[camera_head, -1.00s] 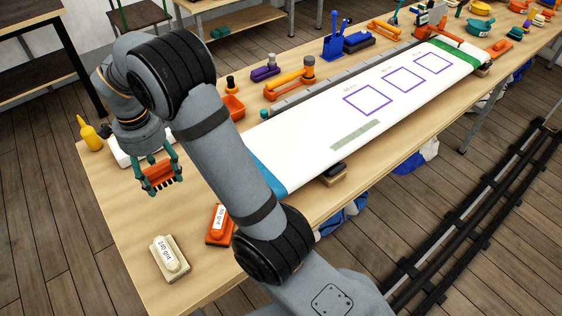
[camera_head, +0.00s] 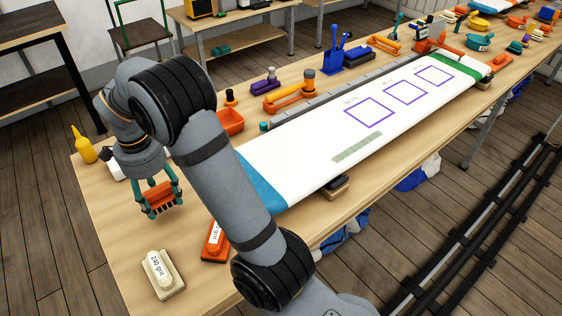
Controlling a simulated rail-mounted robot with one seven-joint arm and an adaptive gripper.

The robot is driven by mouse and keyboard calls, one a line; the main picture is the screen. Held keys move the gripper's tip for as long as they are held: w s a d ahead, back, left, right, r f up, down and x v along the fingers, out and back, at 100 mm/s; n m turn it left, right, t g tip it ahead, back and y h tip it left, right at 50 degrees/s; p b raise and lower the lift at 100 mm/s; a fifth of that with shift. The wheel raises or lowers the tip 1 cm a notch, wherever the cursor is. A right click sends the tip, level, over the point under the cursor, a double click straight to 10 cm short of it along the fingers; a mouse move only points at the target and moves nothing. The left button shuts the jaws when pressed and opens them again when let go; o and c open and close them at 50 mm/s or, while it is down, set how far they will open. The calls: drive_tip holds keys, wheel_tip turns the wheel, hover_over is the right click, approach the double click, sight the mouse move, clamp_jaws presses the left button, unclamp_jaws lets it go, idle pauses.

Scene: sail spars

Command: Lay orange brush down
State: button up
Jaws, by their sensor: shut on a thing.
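The orange brush (camera_head: 160,198) is in my gripper (camera_head: 160,200) at the left of the head view. My gripper is shut on it from both sides, with teal fingers at its two ends. Dark bristles or teeth show along the brush's lower edge. It appears to be over the near-left part of the wooden table (camera_head: 110,215), with bare tabletop around it. I cannot tell whether it touches the table.
A cream 240 grit block (camera_head: 161,275) and an orange block (camera_head: 213,240) lie nearer the front edge. A yellow bottle (camera_head: 84,146) stands at the left edge. The long white board (camera_head: 300,155) fills the table's middle. An orange tray (camera_head: 230,121) lies behind my arm.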

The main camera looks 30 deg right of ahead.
drive_tip(key=shift+f+b, duration=1.7)
drive_tip(key=shift+f, duration=0.2)
drive_tip(key=o, duration=1.2)
drive_tip(key=shift+r, duration=0.1)
wheel_tip(320, 180, up, 12)
wheel_tip(320, 180, down, 12)
drive_tip(key=shift+r, duration=0.1)
drive_tip(key=shift+r+p, duration=0.3)
drive_tip(key=shift+p, duration=0.2)
drive_tip(key=shift+r, duration=0.1)
